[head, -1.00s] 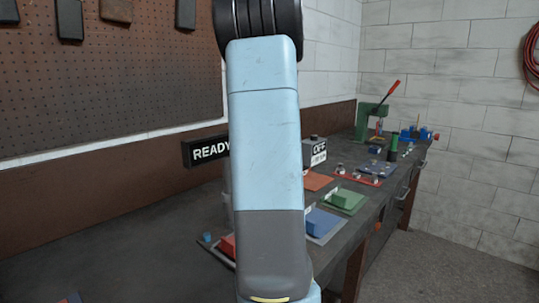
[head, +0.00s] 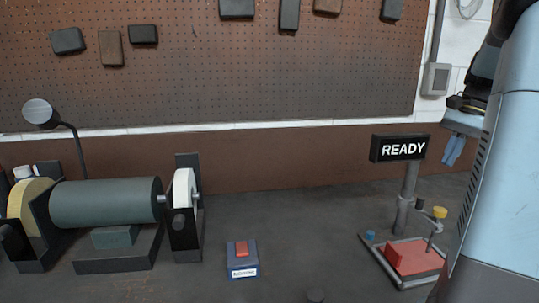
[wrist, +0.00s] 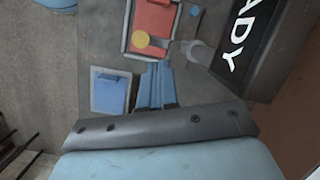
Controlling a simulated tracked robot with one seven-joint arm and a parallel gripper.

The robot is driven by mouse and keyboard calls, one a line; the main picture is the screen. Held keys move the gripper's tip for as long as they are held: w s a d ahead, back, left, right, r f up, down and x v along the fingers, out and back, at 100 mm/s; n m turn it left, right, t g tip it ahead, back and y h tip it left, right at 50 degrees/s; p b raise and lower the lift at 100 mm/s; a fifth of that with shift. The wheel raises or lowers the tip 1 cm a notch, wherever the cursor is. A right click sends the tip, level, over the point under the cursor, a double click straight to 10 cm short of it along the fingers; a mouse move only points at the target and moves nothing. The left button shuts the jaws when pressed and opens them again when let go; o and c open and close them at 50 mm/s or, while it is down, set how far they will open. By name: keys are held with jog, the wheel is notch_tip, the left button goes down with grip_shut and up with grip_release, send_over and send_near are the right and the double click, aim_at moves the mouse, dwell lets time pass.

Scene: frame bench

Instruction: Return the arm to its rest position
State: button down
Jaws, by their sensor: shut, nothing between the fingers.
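My arm (head: 505,170) stands folded along the right edge of the head view. My gripper (head: 451,160) hangs at its far side, just right of the READY sign (head: 402,148), with its blue fingers pointing down and held clear above the bench. In the wrist view my gripper (wrist: 155,70) shows its blue fingers close together with nothing between them. Part of the arm lies outside the head view.
A red block (head: 412,256) sits in a grey tray below the sign, with a yellow-topped post beside it. A grinder-like machine (head: 105,203) is at left. A small box with a red switch (head: 242,250) stands mid-bench. A blue tray (wrist: 109,92) shows in the wrist view.

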jog(key=s+a+f+n+t+h, duration=0.1)
jog(key=s+a+n, duration=0.3)
jog(key=a, duration=0.4)
jog(key=s+a+f+n+t+h, duration=0.1)
jog(key=s+a+n+t, duration=0.2)
jog(key=a, duration=0.6)
jog(key=s+a+f+n+t+h, duration=0.1)
jog(key=s+a+n+t, duration=0.1)
jog(key=s+a+n, duration=0.3)
jog(key=s+a, duration=0.1)
jog(key=a, duration=0.3)
jog(key=shift+s+f, duration=0.25)
